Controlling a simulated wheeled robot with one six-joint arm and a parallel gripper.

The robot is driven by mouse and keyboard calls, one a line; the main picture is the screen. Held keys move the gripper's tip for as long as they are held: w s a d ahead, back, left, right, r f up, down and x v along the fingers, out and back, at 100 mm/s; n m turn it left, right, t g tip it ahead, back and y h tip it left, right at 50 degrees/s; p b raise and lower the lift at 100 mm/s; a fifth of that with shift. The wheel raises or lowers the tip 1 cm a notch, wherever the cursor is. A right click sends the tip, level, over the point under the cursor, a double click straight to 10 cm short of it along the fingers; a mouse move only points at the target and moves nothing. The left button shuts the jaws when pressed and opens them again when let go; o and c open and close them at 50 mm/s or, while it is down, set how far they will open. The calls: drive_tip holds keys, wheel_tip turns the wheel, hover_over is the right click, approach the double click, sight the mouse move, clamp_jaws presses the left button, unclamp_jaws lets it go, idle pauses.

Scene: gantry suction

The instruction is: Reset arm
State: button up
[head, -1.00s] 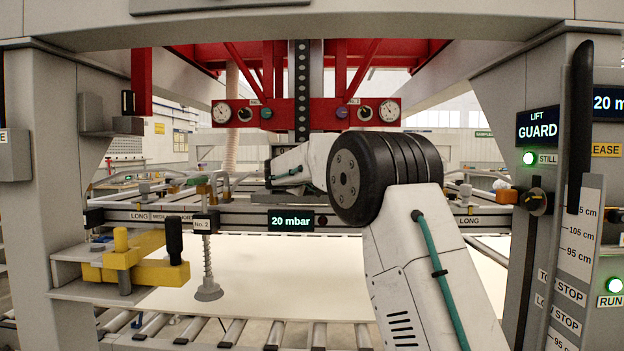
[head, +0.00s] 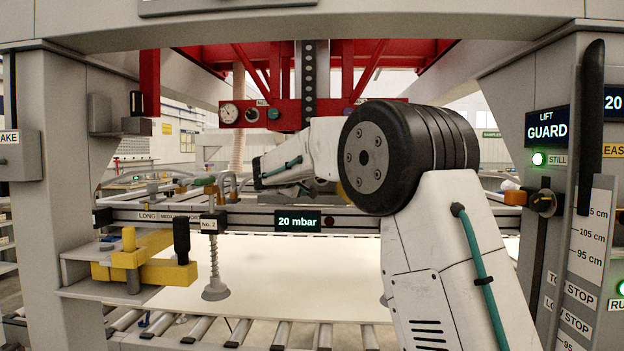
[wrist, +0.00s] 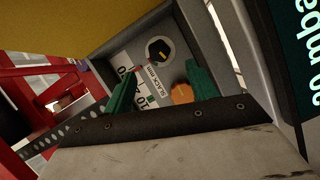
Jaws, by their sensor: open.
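My arm shows in the head view, with its white upper link rising at the right to a large black joint. From there a white forearm reaches left over the beam, in front of the red gantry. My gripper (wrist: 160,88) shows in the wrist view as two green fingers set apart, with nothing between them held. Beyond the fingers is a grey panel with an orange knob (wrist: 182,93) and a black round dial (wrist: 160,50). In the head view the fingertips cannot be made out.
A grey beam with a 20 mbar display (head: 298,221) crosses the middle. A yellow clamp (head: 140,262) is at the left. The right post carries a lift guard display (head: 547,128) and a black handle (head: 592,110).

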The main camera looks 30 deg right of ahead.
drive_tip(key=shift+s, duration=0.1)
idle(0.4)
drive_tip(key=s+a+f+m+g+y, duration=0.1)
drive_tip(key=s+a+f+y, duration=0.3)
drive_tip(key=s, duration=1.4)
drive_tip(key=s+a+f+m+g+y, duration=0.1)
drive_tip(key=s+a+f+g+y, duration=0.3)
drive_tip(key=s, duration=1.4)
drive_tip(key=s+a+f+m+g+y, duration=0.1)
drive_tip(key=s+a+f+g+y, duration=0.2)
drive_tip(key=s+a+f, duration=0.8)
drive_tip(key=s+f+y, duration=0.2)
drive_tip(key=s+f, duration=0.3)
drive_tip(key=s, duration=0.2)
drive_tip(key=shift+f+m+y, duration=0.15)
drive_tip(key=shift+m+y, duration=0.15)
drive_tip(key=shift+y, duration=0.1)
